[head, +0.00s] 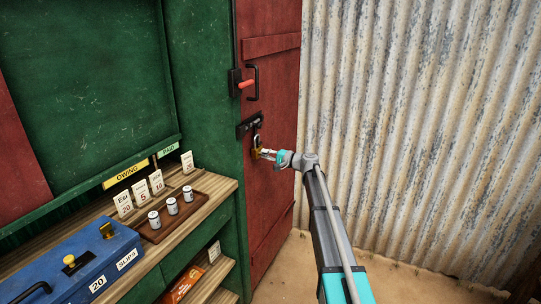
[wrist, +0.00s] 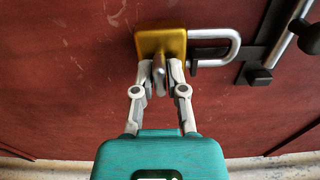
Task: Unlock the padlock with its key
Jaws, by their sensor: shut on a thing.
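The brass padlock (head: 256,146) hangs at the dark bolt (head: 249,124) on the red door. In the wrist view its gold body (wrist: 160,42) and steel shackle (wrist: 226,42) show, the shackle pointing right. In the head view my gripper (head: 268,155) reaches the padlock from the right.
A green stall with a wooden counter (head: 200,185) stands left, holding cards, small weights and a blue box (head: 75,265). A corrugated wall (head: 400,100) is right; the sandy floor before it is clear.

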